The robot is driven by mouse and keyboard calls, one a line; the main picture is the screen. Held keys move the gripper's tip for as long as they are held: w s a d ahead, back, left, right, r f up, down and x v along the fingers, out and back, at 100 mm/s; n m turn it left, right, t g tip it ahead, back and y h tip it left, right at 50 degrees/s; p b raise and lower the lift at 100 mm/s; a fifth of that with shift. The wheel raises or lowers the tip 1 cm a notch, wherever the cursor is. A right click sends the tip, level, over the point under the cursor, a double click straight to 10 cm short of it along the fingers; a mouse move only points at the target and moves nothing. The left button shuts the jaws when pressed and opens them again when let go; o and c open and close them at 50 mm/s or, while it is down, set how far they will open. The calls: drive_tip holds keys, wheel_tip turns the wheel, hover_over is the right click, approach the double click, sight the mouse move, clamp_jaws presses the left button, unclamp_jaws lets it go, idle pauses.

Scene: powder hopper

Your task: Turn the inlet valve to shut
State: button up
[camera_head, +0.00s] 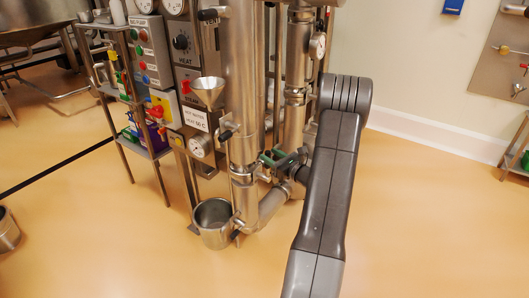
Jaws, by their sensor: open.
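My grey arm rises from the bottom and bends over at the right of the steel pipework. My gripper (278,159) shows only in part, as dark, greenish finger shapes just left of my forearm, by the lower pipe joint; the rest is behind the arm. It looks open. A valve there, between the upright pipe and the slanting lower pipe (272,204), is mostly hidden. I cannot tell which handle is the inlet valve, its position, or whether the fingers touch it.
A control panel (186,45) and a shelf rack (157,153) stand further left.

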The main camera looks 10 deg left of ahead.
drive_tip(key=shift+x, duration=2.15)
drive_tip(key=shift+c, duration=0.4)
clamp_jaws()
